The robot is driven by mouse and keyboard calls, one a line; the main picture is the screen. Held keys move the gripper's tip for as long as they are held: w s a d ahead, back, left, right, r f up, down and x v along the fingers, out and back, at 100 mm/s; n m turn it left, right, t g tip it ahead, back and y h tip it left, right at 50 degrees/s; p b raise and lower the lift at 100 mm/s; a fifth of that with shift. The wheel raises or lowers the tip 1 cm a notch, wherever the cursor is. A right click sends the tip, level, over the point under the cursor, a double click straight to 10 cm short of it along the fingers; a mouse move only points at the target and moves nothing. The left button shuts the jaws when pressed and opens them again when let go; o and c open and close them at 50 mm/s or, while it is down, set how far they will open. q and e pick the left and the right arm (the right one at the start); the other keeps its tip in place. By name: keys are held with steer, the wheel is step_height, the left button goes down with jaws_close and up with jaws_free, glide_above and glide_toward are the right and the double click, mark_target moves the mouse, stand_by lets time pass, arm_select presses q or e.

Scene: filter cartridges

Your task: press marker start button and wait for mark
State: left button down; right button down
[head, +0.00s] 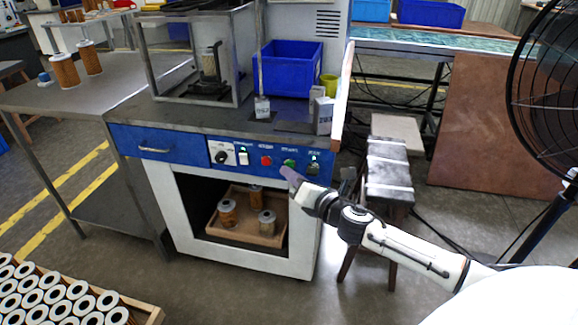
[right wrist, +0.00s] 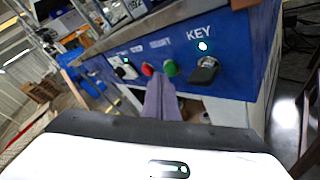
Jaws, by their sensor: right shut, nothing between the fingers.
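The blue control panel (head: 180,152) on the front of the marking bench carries a green button (head: 289,163), a red button (head: 266,160), a key switch and a knob. My right gripper (head: 291,176) is shut and empty, its tip just below the green button in the head view. In the right wrist view its fingers (right wrist: 160,97) point at the panel between the red button (right wrist: 147,69) and the green button (right wrist: 170,68). I cannot tell whether they touch. My left gripper is out of view.
A blue bin (head: 287,68) and small boxes stand on the bench top. A wooden tray (head: 238,236) with 3 cartridges sits below the panel. A stool (head: 388,170) stands right of the bench, and a fan (head: 545,85) farther right. Many cartridges fill a crate at lower left.

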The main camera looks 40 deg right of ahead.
steer(key=shift+w+d, duration=0.25)
steer(key=shift+d, duration=0.05)
stand_by(0.5)
steer(key=shift+s+a, duration=0.55)
steer(key=shift+a, duration=0.05)
steer(key=s+a+p, duration=0.1)
steer(key=s+a, duration=0.2)
steer(key=a, duration=0.1)
steer(key=shift+s+p, duration=0.15)
steer(key=shift+p, duration=0.15)
stand_by(1.0)
